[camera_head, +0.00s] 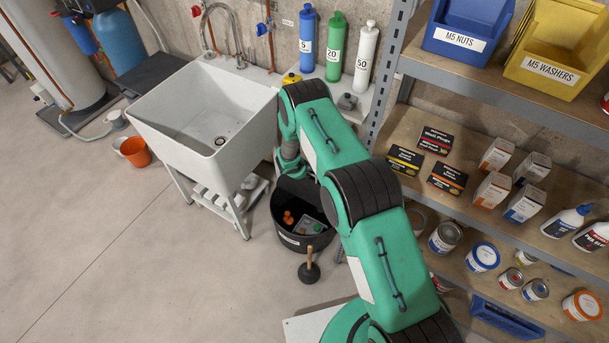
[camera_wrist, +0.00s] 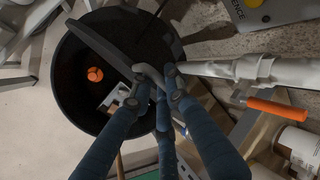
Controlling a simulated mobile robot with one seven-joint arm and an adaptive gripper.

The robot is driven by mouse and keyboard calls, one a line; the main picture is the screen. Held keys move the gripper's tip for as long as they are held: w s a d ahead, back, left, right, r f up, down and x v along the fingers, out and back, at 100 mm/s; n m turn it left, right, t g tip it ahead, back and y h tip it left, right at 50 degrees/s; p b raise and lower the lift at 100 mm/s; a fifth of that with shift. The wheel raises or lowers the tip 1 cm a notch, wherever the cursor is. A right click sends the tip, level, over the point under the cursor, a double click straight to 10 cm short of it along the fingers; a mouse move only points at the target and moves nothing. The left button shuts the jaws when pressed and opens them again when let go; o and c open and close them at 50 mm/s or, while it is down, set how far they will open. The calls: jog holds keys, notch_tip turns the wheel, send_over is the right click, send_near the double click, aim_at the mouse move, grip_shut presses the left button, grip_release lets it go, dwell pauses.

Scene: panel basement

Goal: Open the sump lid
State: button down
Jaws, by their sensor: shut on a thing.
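The black round sump (camera_head: 302,240) stands on the floor between the sink and the shelf in the head view. Its opening shows orange and grey things inside. In the wrist view the sump (camera_wrist: 68,70) fills the upper left. The dark sump lid (camera_wrist: 100,42) is seen nearly edge-on there, tilted up across the opening. My gripper (camera_wrist: 155,88) is shut on the lid's grey handle (camera_wrist: 150,74). In the head view my arm hides the gripper and much of the lid.
A white sink (camera_head: 205,115) stands left of the sump. A plunger (camera_head: 309,267) stands in front of it. A loaded shelf (camera_head: 470,210) is close on the right. A white pipe (camera_wrist: 225,69) and an orange-handled tool (camera_wrist: 275,110) show beside the sump.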

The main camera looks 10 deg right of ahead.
jog(key=shift+w+a+r, duration=0.3)
jog(key=shift+w+r, duration=0.25)
jog(key=shift+w, duration=0.1)
jog(key=c, duration=1.7)
grip_release()
jog(key=shift+s, duration=0.1)
jog(key=shift+s+d+f, duration=0.1)
jog(key=shift+s+f, duration=0.15)
jog(key=shift+s, duration=0.15)
jog(key=shift+v, duration=5.95)
